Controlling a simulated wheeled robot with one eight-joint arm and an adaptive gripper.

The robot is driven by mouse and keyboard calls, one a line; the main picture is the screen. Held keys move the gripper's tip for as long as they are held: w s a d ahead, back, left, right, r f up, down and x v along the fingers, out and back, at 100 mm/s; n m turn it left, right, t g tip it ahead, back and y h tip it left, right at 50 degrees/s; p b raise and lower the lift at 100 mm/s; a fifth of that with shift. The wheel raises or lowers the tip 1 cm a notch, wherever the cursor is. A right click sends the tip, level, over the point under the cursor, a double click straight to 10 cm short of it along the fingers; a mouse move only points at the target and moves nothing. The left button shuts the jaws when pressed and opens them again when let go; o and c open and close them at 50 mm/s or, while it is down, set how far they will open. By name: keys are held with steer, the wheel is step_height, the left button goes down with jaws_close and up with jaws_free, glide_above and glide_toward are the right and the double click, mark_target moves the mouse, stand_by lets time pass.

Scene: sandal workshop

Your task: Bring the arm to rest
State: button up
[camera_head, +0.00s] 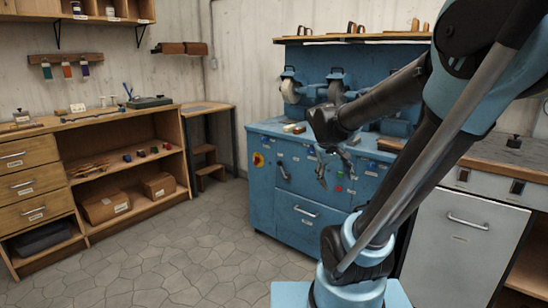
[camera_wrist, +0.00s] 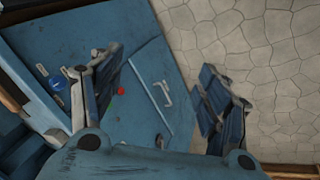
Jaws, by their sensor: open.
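My arm reaches across the right of the head view, with its elbow raised and its forearm running left and down. My gripper (camera_head: 336,172) hangs in front of the blue grinding bench (camera_head: 280,215), pointing downward. Its two fingers are spread with nothing between them. In the wrist view the open fingers (camera_wrist: 157,82) stand on either side of the bench's drawer front, with a pale handle (camera_wrist: 162,92) showing between them. I cannot tell the exact gap between gripper and bench.
Grinding wheels (camera_head: 291,90) stand on the blue bench. A grey cabinet (camera_head: 455,245) is close at right. A wooden workbench (camera_head: 110,120) with drawers and boxes is at left. A shelf (camera_head: 350,39) hangs above the grinders. The stone floor (camera_head: 180,250) between the benches is clear.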

steer(key=s+a+f+m+y, duration=0.1)
steer(key=s+f, duration=0.3)
steer(key=s, duration=0.4)
steer(key=s+a+f+m+y, duration=0.1)
steer(key=s+f+y, duration=0.1)
steer(key=s+f, duration=0.2)
steer(key=s, duration=0.3)
steer(key=shift+s+a+f+g, duration=0.25)
steer(key=shift+s+f+g, duration=0.05)
steer(key=shift+s, duration=0.1)
steer(key=shift+w, duration=0.1)
steer(key=shift+w+f, duration=0.2)
steer(key=shift+w, duration=0.15)
